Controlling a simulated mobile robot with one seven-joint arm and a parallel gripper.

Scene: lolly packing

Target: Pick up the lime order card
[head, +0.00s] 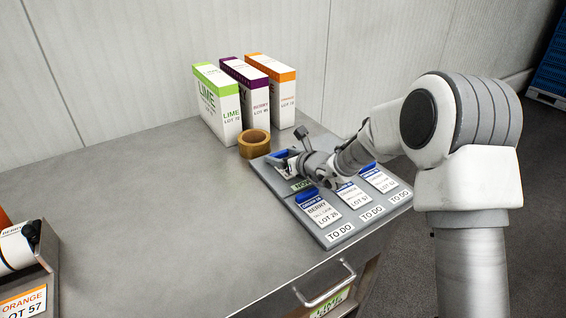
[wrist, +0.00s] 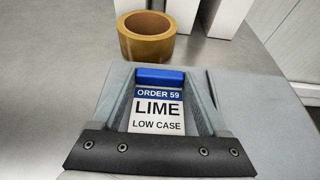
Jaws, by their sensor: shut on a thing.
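The lime order card (wrist: 157,108) reads ORDER 59, LIME, LOW CASE, and has a blue grip block (wrist: 160,77) along its top. My gripper (wrist: 160,88) is shut on it, with one finger on each side of the card in the wrist view. In the head view my gripper (head: 283,160) is at the far left part of the grey card board (head: 266,182), and the card is mostly hidden there. I cannot tell whether the card touches the board.
Berry (head: 320,212) and orange (head: 353,195) cards and another card (head: 381,179) lie in the TO DO row. A tape roll (head: 254,144) stands just behind the board, before lime (head: 216,105), berry and orange boxes. The table's left middle (head: 130,205) is clear.

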